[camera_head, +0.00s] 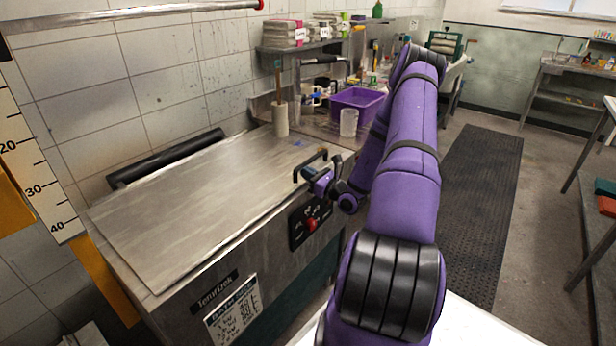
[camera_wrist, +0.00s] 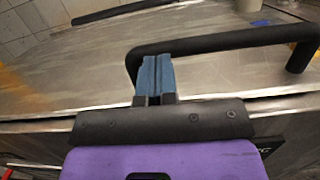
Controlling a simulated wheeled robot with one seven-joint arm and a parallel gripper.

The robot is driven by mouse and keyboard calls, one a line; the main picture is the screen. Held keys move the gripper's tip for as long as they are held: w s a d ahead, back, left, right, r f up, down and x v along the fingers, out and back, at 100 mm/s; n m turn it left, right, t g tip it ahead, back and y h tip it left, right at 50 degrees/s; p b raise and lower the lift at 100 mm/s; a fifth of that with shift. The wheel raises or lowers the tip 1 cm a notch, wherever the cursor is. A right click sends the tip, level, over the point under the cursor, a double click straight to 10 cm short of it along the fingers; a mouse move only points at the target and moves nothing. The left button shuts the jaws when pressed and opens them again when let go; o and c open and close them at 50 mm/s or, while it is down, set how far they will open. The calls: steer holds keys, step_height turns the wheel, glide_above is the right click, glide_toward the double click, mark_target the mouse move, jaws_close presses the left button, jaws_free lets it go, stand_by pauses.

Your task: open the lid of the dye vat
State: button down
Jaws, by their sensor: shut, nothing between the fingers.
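The dye vat (camera_head: 262,262) is a steel box with a flat steel lid (camera_head: 190,205) lying closed on it. The lid also fills much of the wrist view (camera_wrist: 75,62). A black bar handle (camera_wrist: 225,40) stands at the lid's front edge; it also shows in the head view (camera_head: 312,158). My gripper (camera_wrist: 155,62) is shut and empty, its blue fingertips at the handle's left end, just below the bar in the picture. I cannot tell whether they touch it. In the head view my gripper (camera_head: 318,180) is at the vat's front edge.
A black control panel with a red knob (camera_head: 312,223) is on the vat's front. A black rail (camera_head: 165,160) runs behind the lid by the tiled wall. A purple tub (camera_head: 357,102) and a white beaker (camera_head: 348,123) stand beyond. A dark floor mat (camera_head: 482,200) lies clear at right.

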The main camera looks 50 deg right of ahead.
steer(key=w+r+g, duration=0.3)
steer(key=w+r, duration=0.1)
steer(key=r, duration=0.7)
steer(key=w+r+g, duration=0.2)
steer(key=w+r, duration=0.1)
steer(key=r, duration=0.8)
steer(key=w+a+r, duration=0.2)
steer(key=w+r, duration=1.4)
steer(key=w, duration=0.1)
steer(key=shift+w+g, duration=0.3)
steer(key=shift+w, duration=0.1)
steer(key=shift+r, duration=0.1)
